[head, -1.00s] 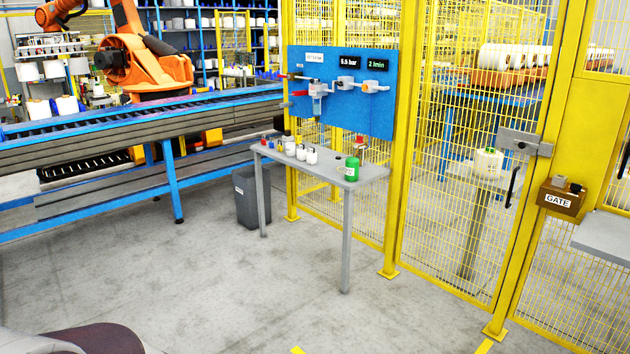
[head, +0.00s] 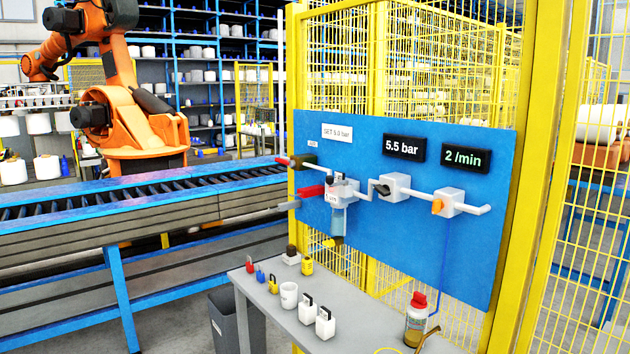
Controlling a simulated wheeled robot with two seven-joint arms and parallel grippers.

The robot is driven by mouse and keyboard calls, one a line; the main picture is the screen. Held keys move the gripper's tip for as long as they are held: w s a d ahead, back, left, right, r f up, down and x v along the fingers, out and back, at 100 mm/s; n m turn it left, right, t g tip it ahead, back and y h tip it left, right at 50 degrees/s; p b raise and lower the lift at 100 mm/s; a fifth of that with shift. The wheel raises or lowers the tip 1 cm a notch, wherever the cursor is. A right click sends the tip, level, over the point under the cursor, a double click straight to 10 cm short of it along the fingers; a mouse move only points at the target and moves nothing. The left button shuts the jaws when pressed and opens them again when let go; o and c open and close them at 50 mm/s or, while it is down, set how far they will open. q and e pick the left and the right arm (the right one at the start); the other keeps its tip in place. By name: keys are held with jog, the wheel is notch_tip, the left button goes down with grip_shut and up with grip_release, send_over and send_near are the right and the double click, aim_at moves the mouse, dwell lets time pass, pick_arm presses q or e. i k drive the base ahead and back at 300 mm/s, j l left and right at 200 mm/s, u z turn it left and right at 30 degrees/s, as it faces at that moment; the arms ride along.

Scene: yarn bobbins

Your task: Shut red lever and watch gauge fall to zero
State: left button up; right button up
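A blue panel (head: 470,250) on the yellow fence carries an air line. A red lever-like bar (head: 311,191) sticks out left of the white filter unit (head: 343,190), roughly level. A dark valve body (head: 303,161) sits above it at the pipe's left end, with a small red tip (head: 282,161). I cannot tell which red part is the lever. A black display (head: 403,148) reads 5.5 bar. Neither gripper shows.
A conveyor (head: 130,215) runs at left before an orange robot (head: 130,125). Another display (head: 464,155) reads 2 /min.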

aim_at(290, 163)
jog(key=i+u, duration=0.1)
jog(key=i, duration=0.35)
jog(key=i+l+u, duration=0.15)
jog(key=i, duration=0.25)
jog(key=i+j+z, duration=0.1)
jog(key=i+j, duration=0.2)
jog(key=i+j+z, duration=0.15)
jog(key=i+j, duration=0.2)
jog(key=i, duration=0.2)
jog(key=i+j+z, duration=0.1)
jog(key=i+j, duration=0.3)
jog(key=i+j+z, duration=0.1)
jog(key=i+j, duration=0.25)
jog(key=i+j+z, duration=0.15)
jog(key=i+j, duration=0.2)
jog(key=j, duration=0.15)
jog(key=i+j+z, duration=0.1)
jog(key=i+j, duration=0.25)
jog(key=j, duration=0.15)
jog(key=i+j+z, duration=0.15)
jog(key=i+j, duration=0.2)
jog(key=j, duration=0.2)
jog(key=i+j+z, duration=0.1)
jog(key=i+j, duration=0.2)
jog(key=j, duration=0.25)
